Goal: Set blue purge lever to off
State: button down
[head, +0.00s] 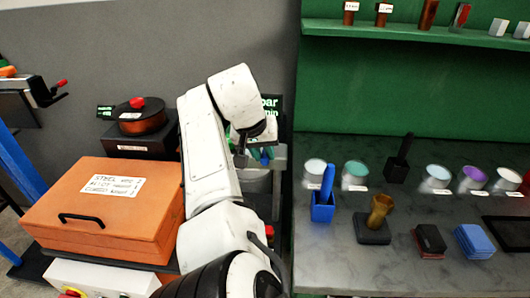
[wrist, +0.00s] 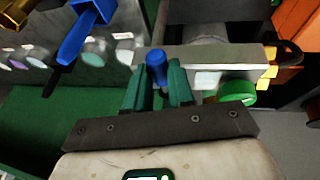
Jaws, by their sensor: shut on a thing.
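The blue purge lever (wrist: 157,66) is a short rounded blue handle, seen in the wrist view between the two teal fingers of my gripper (wrist: 158,82). The fingers are shut on it. A grey metal bar or block (wrist: 210,60) lies just behind and to the right of the lever. In the head view my gripper (head: 258,152) is at the grey fixture beyond my arm, and only a bit of blue shows there. The lever's base and pivot are mostly hidden.
An orange case (head: 110,205) stands to the left. A green round part (wrist: 238,92) is right of the lever in the wrist view. To the right, a grey bench (head: 400,255) carries a blue holder (head: 322,212) and several pots.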

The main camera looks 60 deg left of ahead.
jog(key=c, duration=1)
grip_release()
jog(key=shift+o, duration=0.2)
jog(key=b+v, duration=0.1)
jog(key=v, duration=0.9)
jog(key=shift+r+b, duration=0.3)
jog(key=shift+s+d, duration=0.1)
jog(key=shift+s, duration=0.05)
